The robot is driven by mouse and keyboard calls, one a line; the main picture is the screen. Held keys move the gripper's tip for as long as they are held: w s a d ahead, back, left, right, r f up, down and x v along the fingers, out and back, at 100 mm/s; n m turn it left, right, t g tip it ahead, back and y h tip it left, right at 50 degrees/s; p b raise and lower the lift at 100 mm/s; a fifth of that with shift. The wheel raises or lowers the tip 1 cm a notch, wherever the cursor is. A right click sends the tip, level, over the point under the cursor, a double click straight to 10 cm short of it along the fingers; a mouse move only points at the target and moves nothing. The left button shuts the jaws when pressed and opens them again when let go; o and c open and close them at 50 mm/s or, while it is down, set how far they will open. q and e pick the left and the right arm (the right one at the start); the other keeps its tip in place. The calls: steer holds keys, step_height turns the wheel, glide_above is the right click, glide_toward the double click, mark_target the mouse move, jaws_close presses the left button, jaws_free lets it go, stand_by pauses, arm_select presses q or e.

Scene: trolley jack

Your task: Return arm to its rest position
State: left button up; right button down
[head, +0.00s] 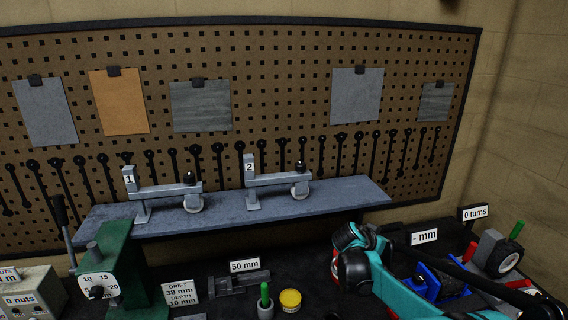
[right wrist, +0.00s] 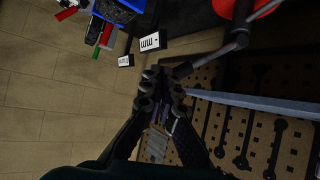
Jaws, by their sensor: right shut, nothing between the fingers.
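My right arm (head: 372,265), teal with black joints, reaches in from the lower right in the head view. Its gripper cannot be made out there. In the right wrist view my right gripper (right wrist: 163,88) has its dark fingers together, with nothing held. It points toward the bench and pegboard edge, apart from the blue jack. The blue trolley jack (head: 445,283) stands on the bench behind my arm, which hides part of it; it also shows at the upper left of the right wrist view (right wrist: 118,11). My left gripper is out of view.
A green press (head: 118,262) stands at the left. A grey shelf (head: 225,217) bears two numbered clamps. A green-handled tool (head: 265,295) and a yellow tin (head: 290,299) stand on the bench. A wheel (head: 502,258) and a "0 turns" sign (head: 475,212) are at the right.

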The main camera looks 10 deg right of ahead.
arm_select(q)
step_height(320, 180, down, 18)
steer(key=b, duration=1.7)
steer(key=shift+b, duration=0.35)
arm_select(e)
steer(key=s+a+f+n+y, duration=0.4)
steer(key=s+a+f, duration=0.7)
steer(key=s, duration=0.3)
steer(key=s+a+f+n+t+y, duration=0.1)
steer(key=s+a+f+n+y, duration=0.4)
steer(key=s+a+f, duration=0.7)
steer(key=shift+s+n, duration=0.8)
steer(key=shift+s, duration=0.45)
